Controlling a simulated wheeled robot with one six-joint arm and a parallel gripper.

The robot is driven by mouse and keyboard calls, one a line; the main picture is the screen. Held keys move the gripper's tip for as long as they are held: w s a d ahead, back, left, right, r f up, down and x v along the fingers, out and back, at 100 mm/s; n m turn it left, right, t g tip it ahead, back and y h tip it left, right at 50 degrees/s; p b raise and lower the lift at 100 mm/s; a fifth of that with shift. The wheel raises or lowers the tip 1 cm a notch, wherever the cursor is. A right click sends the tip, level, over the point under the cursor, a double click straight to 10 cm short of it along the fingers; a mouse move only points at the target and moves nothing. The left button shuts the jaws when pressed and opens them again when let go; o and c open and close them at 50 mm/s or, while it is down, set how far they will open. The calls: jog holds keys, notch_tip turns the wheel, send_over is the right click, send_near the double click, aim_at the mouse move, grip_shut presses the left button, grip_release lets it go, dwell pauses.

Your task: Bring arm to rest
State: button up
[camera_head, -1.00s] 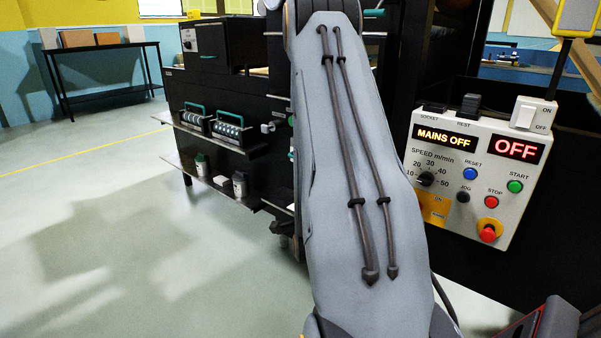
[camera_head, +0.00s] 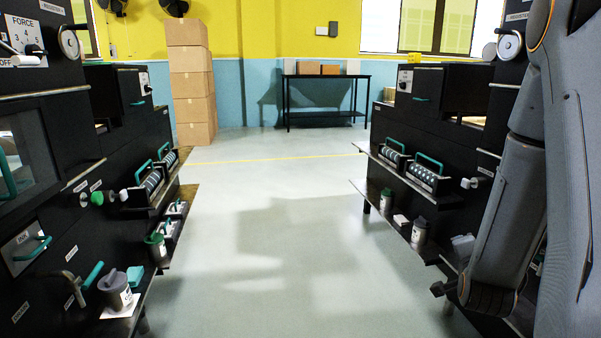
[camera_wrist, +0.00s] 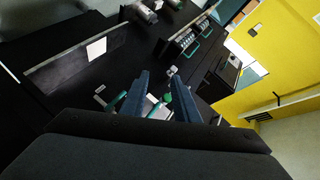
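My arm (camera_head: 575,150) stands at the right of the head view, folded, with its upper part near the camera and a joint low at the right machine's shelves. The gripper itself cannot be made out in the head view. In the wrist view my gripper (camera_wrist: 159,78) shows two blue fingers spread apart. Parts of a dark machine with white and teal fittings show between and beyond them. I see nothing held. Whether the fingers touch anything cannot be told.
Black machines flank a clear floor aisle (camera_head: 270,230). The left machine's shelf holds a lidded cup (camera_head: 116,292); the right shelf holds bottles (camera_head: 419,233). Stacked cartons (camera_head: 192,95) and a black table (camera_head: 325,78) stand at the back. A yellow surface (camera_wrist: 262,65) shows in the wrist view.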

jog(key=s+a+r+n+g+y+p, duration=0.1)
jog(key=s+a+n+g+y+p, duration=0.2)
jog(key=a, duration=0.5)
jog(key=s+a+r+n+g+y+p, duration=0.1)
jog(key=s+a+n+g+y, duration=0.15)
jog(key=a+n, duration=0.4)
jog(key=s+a+r+n+g+p, duration=0.2)
jog(key=s+a+r+n+g, duration=0.1)
jog(key=s, duration=0.6)
jog(key=s+a+r+n+g+y+p, duration=0.1)
jog(key=s+a+r+n+g+p, duration=0.1)
jog(key=s+a, duration=0.6)
jog(key=s+r+n+g, duration=0.1)
jog(key=s+n+g, duration=0.1)
jog(key=n, duration=0.1)
jog(key=shift+a+r, duration=0.25)
jog(key=shift+a, duration=0.05)
jog(key=shift+g, duration=0.25)
